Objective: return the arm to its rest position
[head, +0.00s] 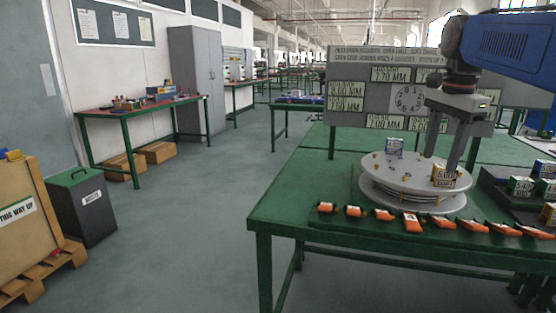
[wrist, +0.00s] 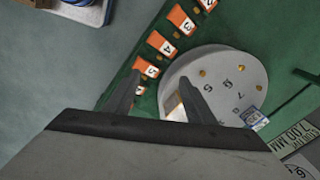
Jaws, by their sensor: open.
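My gripper (head: 446,158) points down over the right side of a round grey turntable (head: 376,184) on the green table. Its two fingers are apart. A small yellow-labelled box (head: 444,176) stands on the turntable close to the fingertips. I cannot tell whether the fingers touch it. In the wrist view the open fingers (wrist: 158,100) reach over the turntable (wrist: 235,62), and the box is mostly hidden. My blue upper arm comes in from the right in the head view.
Orange numbered tags (head: 412,222) line the table's front edge. A blue-and-white box (head: 394,146) stands on the turntable. A sign board (head: 400,92) with a clock rises behind. A dark tray (head: 496,190) with several boxes lies right. Open floor (head: 190,220) is on the left.

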